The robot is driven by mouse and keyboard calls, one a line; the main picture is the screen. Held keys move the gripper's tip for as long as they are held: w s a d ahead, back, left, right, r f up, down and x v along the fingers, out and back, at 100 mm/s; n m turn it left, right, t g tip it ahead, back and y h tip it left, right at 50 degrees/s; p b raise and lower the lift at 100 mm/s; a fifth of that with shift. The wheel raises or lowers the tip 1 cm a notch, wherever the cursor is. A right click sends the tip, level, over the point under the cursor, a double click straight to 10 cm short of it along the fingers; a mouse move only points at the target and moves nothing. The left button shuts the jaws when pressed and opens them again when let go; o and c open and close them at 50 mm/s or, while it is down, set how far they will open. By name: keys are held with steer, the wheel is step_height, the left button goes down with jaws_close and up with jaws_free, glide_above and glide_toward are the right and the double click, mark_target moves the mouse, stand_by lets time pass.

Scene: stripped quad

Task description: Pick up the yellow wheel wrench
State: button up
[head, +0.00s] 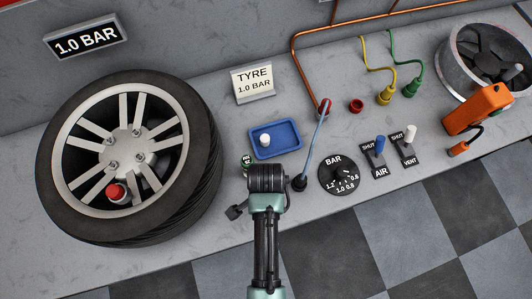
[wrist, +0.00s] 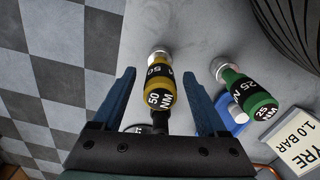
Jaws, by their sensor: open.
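The yellow wheel wrench (wrist: 158,88), marked 50 NM, shows in the wrist view with its silver head away from me. My gripper (wrist: 160,88) is open, with one blue finger on each side of the yellow wrench and visible gaps between. I cannot tell how far the fingertips reach past it in depth. A green wrench (wrist: 246,92), marked 25 NM, stands to the right, outside the right finger. In the head view, my arm's end hides the yellow wrench, and only a bit of the green wrench (head: 247,160) shows beside it.
A blue tray (head: 292,151) with a white cap lies just behind my wrist. A black socket with a blue hose (head: 314,145), a BAR dial (head: 338,173) and two levers are to the right. A TYRE sign (head: 254,82) stands behind.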

steer(key=shift+f, duration=0.4)
jaws_close()
